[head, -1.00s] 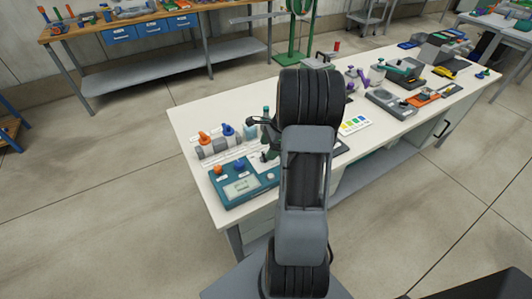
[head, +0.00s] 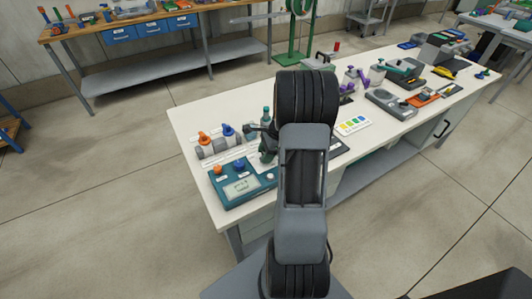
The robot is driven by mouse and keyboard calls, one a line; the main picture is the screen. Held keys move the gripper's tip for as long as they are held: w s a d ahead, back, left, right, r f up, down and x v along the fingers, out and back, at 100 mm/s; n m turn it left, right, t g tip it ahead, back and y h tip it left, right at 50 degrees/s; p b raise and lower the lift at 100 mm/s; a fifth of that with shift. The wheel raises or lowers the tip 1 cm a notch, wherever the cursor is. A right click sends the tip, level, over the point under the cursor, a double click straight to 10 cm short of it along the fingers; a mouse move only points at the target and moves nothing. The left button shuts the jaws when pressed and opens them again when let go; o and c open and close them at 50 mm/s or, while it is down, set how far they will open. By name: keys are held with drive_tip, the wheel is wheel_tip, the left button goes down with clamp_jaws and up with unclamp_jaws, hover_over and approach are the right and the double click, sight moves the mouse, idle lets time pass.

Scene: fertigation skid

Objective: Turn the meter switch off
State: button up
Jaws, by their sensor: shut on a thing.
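The meter (head: 256,187) is a teal box with a pale display, at the near left corner of the white bench. An orange knob (head: 218,169) and a blue knob (head: 239,166) stand on its back edge. A round white button (head: 270,176) is at its right. Which of these is the switch, and its setting, I cannot tell. My gripper (head: 264,143) is just behind and right of the meter, largely hidden by my arm. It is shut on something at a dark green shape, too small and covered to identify.
Grey fittings with an orange handle (head: 204,137) and a blue handle (head: 228,130) stand behind the meter. A teal bottle (head: 266,114) is close behind my gripper. A colour chart (head: 352,125) lies right of my arm. The bench's near left edge is clear.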

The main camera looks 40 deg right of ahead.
drive_tip(key=c, duration=0.3)
drive_tip(key=n+g, duration=0.1)
drive_tip(key=n, duration=0.1)
drive_tip(key=n+g+p, duration=0.1)
drive_tip(key=n, duration=0.2)
drive_tip(key=shift+w+n+y, duration=0.1)
drive_tip(key=shift+n+y, duration=0.2)
drive_tip(key=n+g, duration=0.1)
drive_tip(key=n, duration=0.2)
drive_tip(key=n+g+h+p, duration=0.1)
drive_tip(key=n, duration=0.2)
drive_tip(key=shift+w+g, duration=0.1)
drive_tip(key=shift+g, duration=0.2)
drive_tip(key=shift+n, duration=0.3)
drive_tip(key=o, duration=0.9)
